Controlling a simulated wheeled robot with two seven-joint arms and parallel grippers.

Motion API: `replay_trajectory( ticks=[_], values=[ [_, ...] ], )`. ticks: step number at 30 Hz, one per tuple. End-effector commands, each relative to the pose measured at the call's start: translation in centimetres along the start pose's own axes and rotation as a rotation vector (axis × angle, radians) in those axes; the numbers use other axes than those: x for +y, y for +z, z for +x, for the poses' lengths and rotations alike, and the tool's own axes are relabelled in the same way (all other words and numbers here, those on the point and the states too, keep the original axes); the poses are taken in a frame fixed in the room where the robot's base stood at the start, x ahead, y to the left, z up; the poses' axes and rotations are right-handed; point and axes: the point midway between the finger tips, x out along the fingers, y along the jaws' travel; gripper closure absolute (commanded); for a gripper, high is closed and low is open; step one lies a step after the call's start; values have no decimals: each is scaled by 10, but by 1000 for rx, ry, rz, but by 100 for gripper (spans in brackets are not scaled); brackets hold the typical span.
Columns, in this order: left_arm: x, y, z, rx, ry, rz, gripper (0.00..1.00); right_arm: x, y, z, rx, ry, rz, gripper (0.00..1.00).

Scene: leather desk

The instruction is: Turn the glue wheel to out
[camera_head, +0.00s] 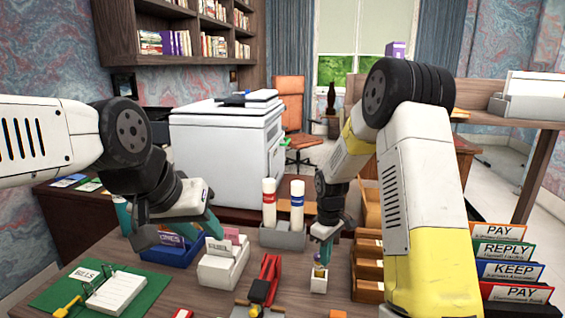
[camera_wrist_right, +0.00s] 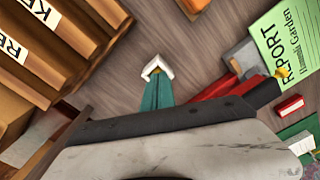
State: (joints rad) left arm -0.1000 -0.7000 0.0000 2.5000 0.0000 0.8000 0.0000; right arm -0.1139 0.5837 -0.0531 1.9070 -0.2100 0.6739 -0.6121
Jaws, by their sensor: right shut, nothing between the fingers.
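Two white glue-like sticks, one with a red label (camera_head: 269,203) and one with a blue label (camera_head: 297,205), stand upright in a grey holder (camera_head: 283,238). No wheel or "out" mark is readable. My right gripper (camera_head: 321,258) points down, teal fingers shut, just above a small white block (camera_head: 319,284) with a small purple and yellow piece on top. Whether they touch is unclear. In the right wrist view, the shut fingers (camera_wrist_right: 157,92) end at a white edge (camera_wrist_right: 151,68). My left gripper (camera_head: 172,232) is open and empty, its fingers spread above the desk's left side.
A white card box (camera_head: 222,268) and blue tray (camera_head: 170,256) stand left of the holder. A red stapler-like tool (camera_head: 265,280) lies left of the white block. Wooden trays (camera_head: 367,270) stand close on its right. A green mat (camera_head: 60,292) lies at left.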

Motion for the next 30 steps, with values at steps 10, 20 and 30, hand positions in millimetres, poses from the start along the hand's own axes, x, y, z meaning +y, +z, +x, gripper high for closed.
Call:
replay_trajectory(
  ticks=[10, 20, 30],
  values=[
    [0, 0, 0, 0, 0, 0, 64, 2, -5, 0, 2, 1, -1, 100],
    [0, 0, 0, 0, 0, 0, 64, 3, -5, 0, 2, 1, -1, 100],
    [0, 0, 0, 0, 0, 0, 64, 10, -3, 0, 1, 0, 1, 100]
  ],
)
